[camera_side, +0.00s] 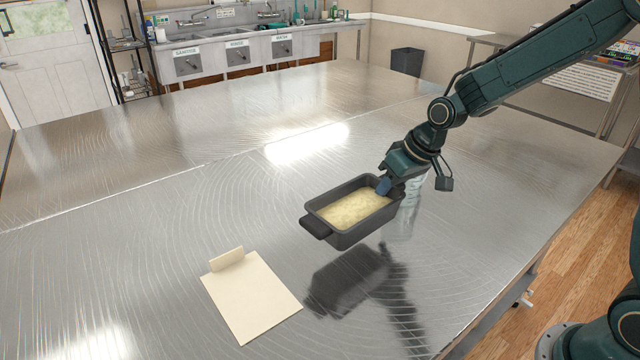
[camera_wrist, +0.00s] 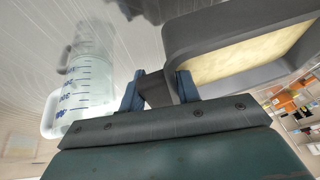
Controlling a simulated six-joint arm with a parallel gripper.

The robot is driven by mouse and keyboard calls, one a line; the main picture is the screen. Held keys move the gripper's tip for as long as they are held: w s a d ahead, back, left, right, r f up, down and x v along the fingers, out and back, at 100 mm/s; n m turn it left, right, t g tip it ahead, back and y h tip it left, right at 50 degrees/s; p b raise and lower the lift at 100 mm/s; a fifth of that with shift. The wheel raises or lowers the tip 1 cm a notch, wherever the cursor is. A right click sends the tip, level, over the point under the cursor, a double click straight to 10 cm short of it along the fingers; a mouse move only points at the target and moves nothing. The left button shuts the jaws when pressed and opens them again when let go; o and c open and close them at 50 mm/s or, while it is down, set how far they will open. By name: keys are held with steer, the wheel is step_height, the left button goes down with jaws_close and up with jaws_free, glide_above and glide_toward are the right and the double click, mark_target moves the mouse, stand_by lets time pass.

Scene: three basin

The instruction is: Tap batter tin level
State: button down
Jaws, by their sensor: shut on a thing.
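The dark grey loaf-shaped tin (camera_side: 362,234) holds pale yellow batter (camera_side: 350,208) and has a handle at each end. My gripper (camera_side: 386,184) is shut on its far-right handle, which also shows between the blue fingers (camera_wrist: 160,90) in the wrist view. The tin hangs above the steel table, with its dark reflection apart below it. It looks roughly upright; a slight tilt is hard to judge. The batter looks lightly uneven. In the wrist view the tin (camera_wrist: 225,82) fills the upper right.
A clear measuring jug (camera_wrist: 88,85) stands close to my gripper; it shows faintly behind the tin in the side view (camera_side: 411,205). A cream board (camera_side: 252,300) with a raised tab lies front left of the tin. The steel table is otherwise clear.

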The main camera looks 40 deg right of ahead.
steer(key=shift+f, duration=1.6)
step_height(320, 180, down, 3)
steer(key=shift+f, duration=0.2)
steer(key=shift+r, duration=0.15)
steer(key=shift+r+h, duration=0.3)
steer(key=shift+r, duration=1.25)
step_height(320, 180, down, 3)
steer(key=shift+f, duration=0.15)
